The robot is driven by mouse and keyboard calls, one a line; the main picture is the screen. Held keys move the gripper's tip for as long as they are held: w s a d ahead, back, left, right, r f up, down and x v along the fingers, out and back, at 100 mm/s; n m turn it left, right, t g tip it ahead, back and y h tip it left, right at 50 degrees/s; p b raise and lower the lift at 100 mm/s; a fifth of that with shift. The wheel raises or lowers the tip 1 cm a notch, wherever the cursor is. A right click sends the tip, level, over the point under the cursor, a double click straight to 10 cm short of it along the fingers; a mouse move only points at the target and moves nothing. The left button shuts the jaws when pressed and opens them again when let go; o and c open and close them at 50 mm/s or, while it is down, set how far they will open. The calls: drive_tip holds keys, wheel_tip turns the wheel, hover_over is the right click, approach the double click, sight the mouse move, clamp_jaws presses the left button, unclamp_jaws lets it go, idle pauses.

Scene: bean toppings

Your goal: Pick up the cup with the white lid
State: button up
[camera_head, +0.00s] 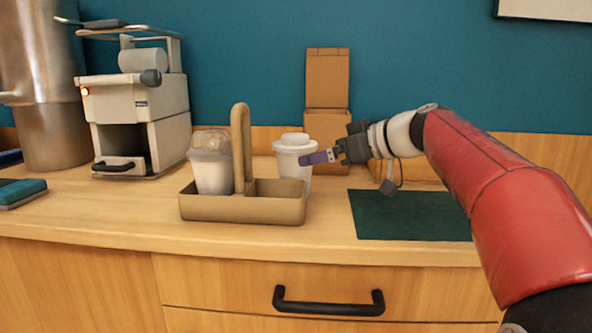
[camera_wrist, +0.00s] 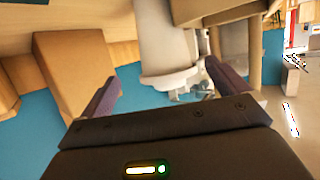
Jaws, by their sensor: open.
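The cup with the white lid (camera_head: 291,163) stands upright on the counter, just behind the right end of the brown carrier (camera_head: 240,210), which hides its lower part. My gripper (camera_head: 318,157) is open at the cup's right side, and a purple-grey finger overlaps the cup's right edge in the head view. In the wrist view the cup (camera_wrist: 165,35) appears upside down, lid towards my palm. It lies between the two fingertips (camera_wrist: 160,78) in that picture, nearer the right one. Whether a finger touches it, I cannot tell.
A cup with a clear domed lid (camera_head: 213,170) sits in the carrier's left compartment, beside the upright handle (camera_head: 241,145). A tall cardboard box (camera_head: 327,125) stands behind the cup. A dark green mat (camera_head: 410,216) lies at the right. A coffee machine (camera_head: 140,105) stands left.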

sight(295, 171)
drive_tip(key=x, duration=0.3)
drive_tip(key=p+x, duration=0.1)
drive_tip(key=x, duration=0.3)
drive_tip(key=shift+s+a, duration=0.15)
drive_tip(key=shift+a, duration=0.15)
drive_tip(key=shift+c, duration=0.2)
drive_tip(key=shift+r, duration=0.1)
drive_tip(key=c, duration=0.8)
